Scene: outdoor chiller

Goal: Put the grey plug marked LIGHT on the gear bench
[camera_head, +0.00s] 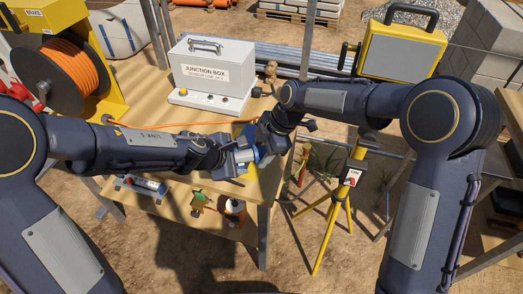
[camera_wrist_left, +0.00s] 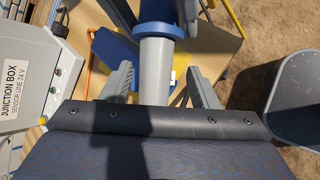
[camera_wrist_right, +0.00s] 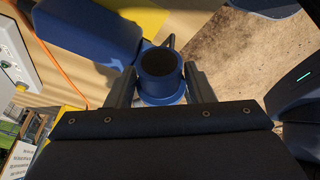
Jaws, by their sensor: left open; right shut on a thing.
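A grey cylindrical plug (camera_wrist_left: 156,70) with a blue ring (camera_wrist_left: 158,30) at its far end lies between the fingers of my left gripper (camera_wrist_left: 162,85), which are open and spread either side of it. I cannot read any LIGHT marking. In the head view the plug (camera_head: 243,157) shows between both grippers. My right gripper (camera_wrist_right: 160,88) is shut on a blue round connector part (camera_wrist_right: 160,70) with a dark open mouth. The grey plug and blue part appear joined end to end. My right gripper also shows in the head view (camera_head: 266,143), beside my left gripper (camera_head: 230,162).
A wooden bench (camera_head: 140,90) carries a grey junction box (camera_head: 212,75) and an orange cable reel (camera_head: 65,75). Its lower shelf (camera_head: 180,205) holds small items. A yellow tripod (camera_head: 337,205) with a tagged red switch stands right of the grippers. Another wooden surface (camera_head: 490,252) shows at the lower right.

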